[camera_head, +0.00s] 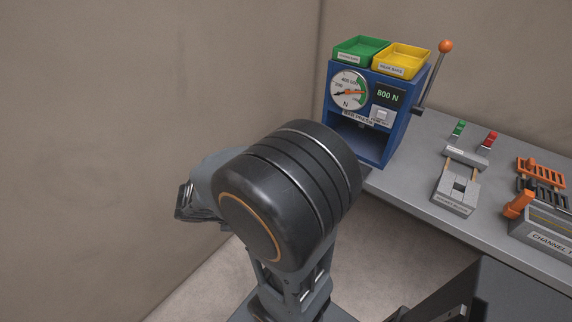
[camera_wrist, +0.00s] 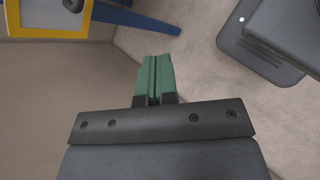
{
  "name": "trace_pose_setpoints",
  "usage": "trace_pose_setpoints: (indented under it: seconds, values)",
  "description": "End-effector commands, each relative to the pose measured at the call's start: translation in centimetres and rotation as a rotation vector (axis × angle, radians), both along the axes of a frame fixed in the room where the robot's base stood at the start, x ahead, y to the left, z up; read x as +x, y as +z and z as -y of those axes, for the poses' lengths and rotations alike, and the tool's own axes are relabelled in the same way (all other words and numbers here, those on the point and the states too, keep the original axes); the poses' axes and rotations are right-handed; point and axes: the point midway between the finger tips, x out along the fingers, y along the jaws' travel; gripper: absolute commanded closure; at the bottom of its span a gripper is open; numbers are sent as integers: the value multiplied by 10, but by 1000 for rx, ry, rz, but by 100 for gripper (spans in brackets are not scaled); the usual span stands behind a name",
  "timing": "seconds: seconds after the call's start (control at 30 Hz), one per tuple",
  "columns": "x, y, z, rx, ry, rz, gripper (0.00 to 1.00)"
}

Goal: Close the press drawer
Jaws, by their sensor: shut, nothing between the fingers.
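The blue press (camera_head: 398,138) stands at the left end of the grey bench, with a dial, an 800 N display and a dark opening low in its front. My arm covers the area in front of that opening in the head view. In the wrist view, a yellow-rimmed, pale panel or tray (camera_wrist: 45,32) with a dark knob-like part shows at the top left, beside a blue bar (camera_wrist: 140,16); it may be the drawer, but I cannot tell. My gripper (camera_wrist: 155,58) has green fingers together, empty, below and right of it, apart from it.
A green tray (camera_head: 361,48) and a yellow tray (camera_head: 402,59) sit on the press. A lever with an orange ball (camera_head: 445,46) rises at its right. Slider and switch units (camera_head: 457,190) stand on the bench (camera_head: 415,200). Walls close off the left and back.

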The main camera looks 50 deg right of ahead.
Motion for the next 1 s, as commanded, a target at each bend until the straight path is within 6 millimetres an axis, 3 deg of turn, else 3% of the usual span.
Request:
trace_pose_setpoints:
  seconds: [0.1,0.2,0.4,0.67,1.0]
  values:
    - [2,-3,36,-212,178,-290,100]
    - [14,-3,55,-357,324,-472,100]
    - [40,-9,69,-540,547,-681,100]
    - [51,-17,88,-606,632,-743,100]
    - [49,-12,151,-603,630,-746,100]
